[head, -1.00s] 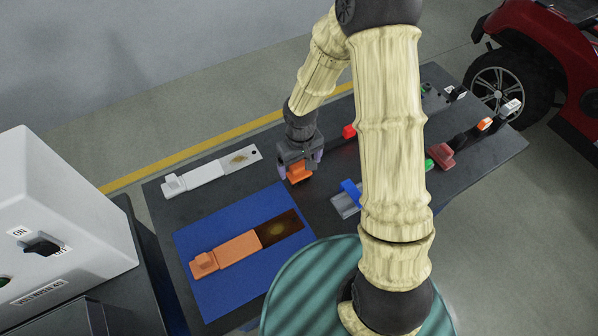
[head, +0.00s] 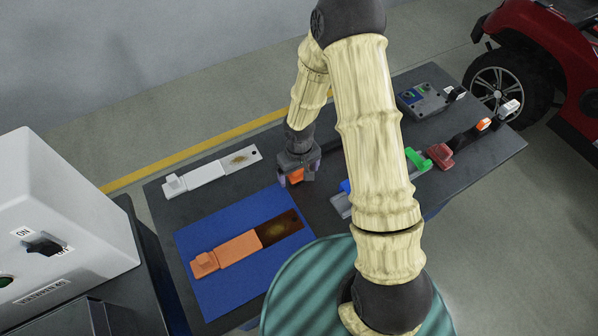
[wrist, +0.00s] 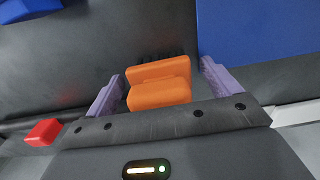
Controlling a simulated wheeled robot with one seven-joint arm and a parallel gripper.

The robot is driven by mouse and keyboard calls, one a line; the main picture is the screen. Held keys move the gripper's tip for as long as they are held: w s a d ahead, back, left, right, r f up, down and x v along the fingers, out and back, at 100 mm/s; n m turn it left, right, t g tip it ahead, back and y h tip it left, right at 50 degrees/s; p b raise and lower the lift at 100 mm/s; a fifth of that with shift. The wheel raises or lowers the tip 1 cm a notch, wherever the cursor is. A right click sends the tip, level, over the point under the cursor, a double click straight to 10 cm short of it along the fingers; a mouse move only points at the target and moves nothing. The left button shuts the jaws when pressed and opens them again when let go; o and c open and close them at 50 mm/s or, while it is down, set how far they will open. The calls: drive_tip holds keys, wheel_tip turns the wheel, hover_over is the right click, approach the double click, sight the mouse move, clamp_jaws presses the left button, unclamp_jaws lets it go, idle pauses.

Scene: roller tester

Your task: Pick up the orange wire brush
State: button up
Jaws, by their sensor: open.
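The orange wire brush (wrist: 158,86) lies between the two purple fingers of my gripper (wrist: 163,80) in the wrist view. It has a blocky orange body, with dark bristles just visible at its far edge. Gaps show between the brush and both fingers, so my gripper is open around it. In the head view, my gripper (head: 299,175) points down at the table beside the blue mat. The brush (head: 296,176) shows as a small orange patch between the fingers, mostly hidden by the gripper.
The blue mat (head: 208,290) holds an orange-handled flat piece (head: 236,248). A white flat piece (head: 208,173) lies behind it. Green (head: 418,160) and red (head: 440,155) tools and a grey box (head: 424,100) are right of my arm. A red block (wrist: 43,132) is near the gripper.

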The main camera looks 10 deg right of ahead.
idle(0.3)
drive_tip(key=c, duration=1.1)
drive_tip(key=shift+r, duration=0.15)
wheel_tip(320, 180, up, 10)
drive_tip(key=shift+f, duration=0.1)
drive_tip(key=o, duration=0.4)
drive_tip(key=shift+c, duration=1.3)
drive_tip(key=shift+s+f, duration=0.1)
